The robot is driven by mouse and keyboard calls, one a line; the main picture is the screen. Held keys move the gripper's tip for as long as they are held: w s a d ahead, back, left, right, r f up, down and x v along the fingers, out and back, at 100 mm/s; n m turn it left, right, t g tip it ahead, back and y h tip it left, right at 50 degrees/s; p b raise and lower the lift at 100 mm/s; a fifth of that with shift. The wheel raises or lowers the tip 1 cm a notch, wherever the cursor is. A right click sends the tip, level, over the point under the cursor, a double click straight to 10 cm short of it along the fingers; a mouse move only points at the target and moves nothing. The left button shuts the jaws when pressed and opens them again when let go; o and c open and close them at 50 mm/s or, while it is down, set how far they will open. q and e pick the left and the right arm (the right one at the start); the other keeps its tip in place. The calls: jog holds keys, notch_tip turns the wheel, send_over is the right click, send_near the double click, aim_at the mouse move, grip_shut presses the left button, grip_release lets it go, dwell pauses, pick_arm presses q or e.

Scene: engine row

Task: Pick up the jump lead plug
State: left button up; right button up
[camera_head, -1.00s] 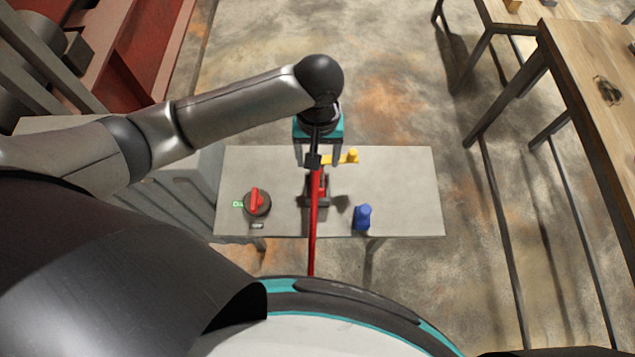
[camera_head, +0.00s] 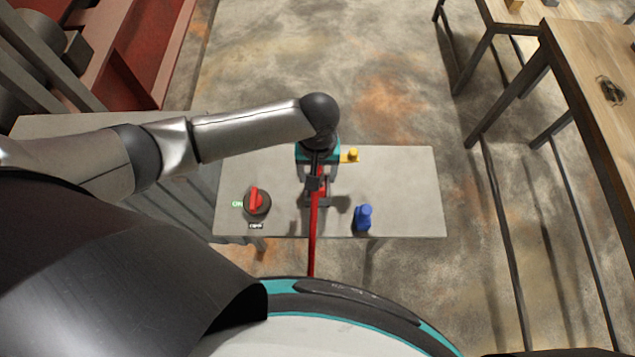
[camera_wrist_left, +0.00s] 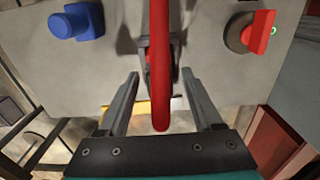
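The jump lead plug shows as a red lead (camera_head: 313,235) running from the grey table (camera_head: 410,190) toward me. Its head end is partly hidden under my left gripper (camera_head: 317,192). In the left wrist view the red lead (camera_wrist_left: 160,45) comes down from the top and ends in a rounded tip between the fingers. My left gripper (camera_wrist_left: 160,75) is open there, one finger on each side of the red part, with gaps visible on both sides. A dark and red fitting shows partly behind the lead; I cannot tell how the plug sits in it. My right gripper is not in view.
A red rotary switch (camera_head: 256,201) is at the table's left. A blue plug-like piece (camera_head: 363,216) stands at the right front, and a yellow piece (camera_head: 352,155) is at the back beside my gripper. Wooden tables (camera_head: 590,60) stand at the far right. The table's right side is clear.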

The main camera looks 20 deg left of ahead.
pick_arm(q)
grip_shut()
dwell(0.3)
dwell(0.9)
